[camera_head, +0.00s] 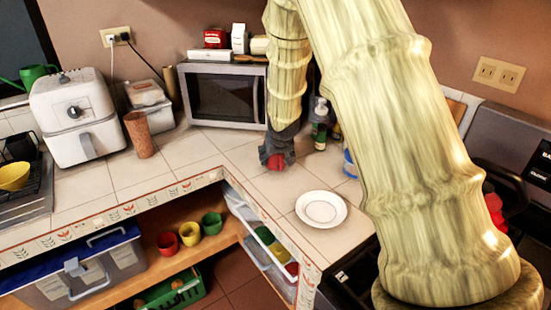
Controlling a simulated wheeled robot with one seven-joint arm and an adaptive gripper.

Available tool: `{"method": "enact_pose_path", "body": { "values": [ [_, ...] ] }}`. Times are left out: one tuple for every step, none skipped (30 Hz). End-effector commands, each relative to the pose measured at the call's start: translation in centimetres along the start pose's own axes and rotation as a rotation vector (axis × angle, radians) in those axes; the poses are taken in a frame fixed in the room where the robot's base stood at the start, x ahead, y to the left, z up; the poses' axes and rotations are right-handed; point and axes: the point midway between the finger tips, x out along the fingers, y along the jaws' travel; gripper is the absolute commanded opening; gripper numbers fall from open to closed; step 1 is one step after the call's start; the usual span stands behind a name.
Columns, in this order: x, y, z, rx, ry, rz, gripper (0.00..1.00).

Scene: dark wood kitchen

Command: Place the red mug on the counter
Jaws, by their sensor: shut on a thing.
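My gripper (273,154) points down over the tiled counter (218,150), in front of the microwave. It is shut on the red mug (276,162), which shows only in part between the dark fingers. The mug is at or just above the counter surface; I cannot tell whether it touches. My pale, bamboo-textured arm covers much of the right side of the view.
A white plate (321,208) lies to the right of the gripper. Bottles (320,124) stand behind it. The microwave (223,94) and air fryer (76,112) stand at the back. Cups (190,232) sit on the shelf below. Counter left of the gripper is clear.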

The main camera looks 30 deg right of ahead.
Motion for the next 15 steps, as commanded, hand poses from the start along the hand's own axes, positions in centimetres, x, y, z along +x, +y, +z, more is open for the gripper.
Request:
{"method": "enact_pose_path", "body": {
  "values": [
    [0.4,-0.1,0.2,-0.003,0.000,0.001,0.32],
    [0.7,-0.1,0.4,-0.003,0.000,0.001,0.32],
    [0.9,-0.1,0.6,-0.003,0.001,0.001,0.32],
    [1.0,-0.1,0.7,-0.003,0.001,0.000,0.32],
    [1.1,-0.1,0.7,-0.003,0.002,0.000,0.32],
    [1.2,-0.1,0.8,-0.002,0.002,-0.001,0.32],
    [1.3,-0.1,0.8,-0.001,0.002,-0.001,0.32],
    [1.3,-0.1,0.8,-0.001,0.003,-0.001,0.32],
    [1.3,-0.1,0.8,-0.001,0.003,-0.001,0.32],
    [1.3,-0.1,0.8,-0.001,0.003,-0.001,0.32],
    [1.2,-0.1,0.8,-0.001,0.003,-0.001,0.32],
    [1.2,-0.1,0.8,-0.001,0.002,-0.001,0.32],
    [1.3,-0.1,0.8,-0.001,0.002,-0.001,0.32],
    [1.3,-0.1,0.8,-0.001,0.002,-0.001,0.32],
    [1.4,-0.1,0.9,-0.001,0.002,-0.001,0.32]
  ]
}}
